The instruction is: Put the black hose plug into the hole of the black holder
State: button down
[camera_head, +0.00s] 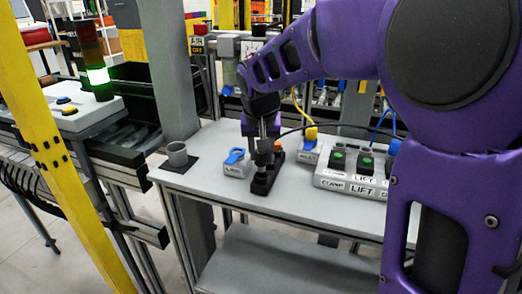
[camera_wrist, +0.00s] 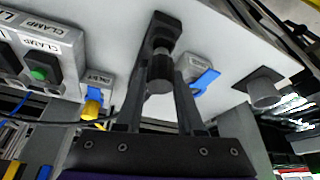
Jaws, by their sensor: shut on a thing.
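My gripper (camera_head: 263,141) points down over the table, and its fingers are shut on the black hose plug (camera_head: 264,158). In the wrist view the plug (camera_wrist: 160,76) is a dark cylinder between the fingers, with a lighter grey part at its far end. The black holder (camera_head: 262,186) stands on the table directly below the plug. It also shows in the wrist view (camera_wrist: 166,22), in line with the plug's grey end. The hole is hidden, and I cannot tell whether the plug's end is inside it or just above.
A grey box with a blue lever (camera_head: 236,162) stands close left of the holder. A grey cup (camera_head: 177,154) is farther left. A control box with green buttons (camera_head: 350,175) and a box with a yellow plug (camera_head: 311,140) are right. A black hose runs rightward. The table front (camera_head: 300,207) is clear.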

jog(key=shift+f, duration=1.45)
dwell(0.4)
jog(key=shift+c, duration=2.2)
grip_release()
jog(key=shift+r, duration=0.1)
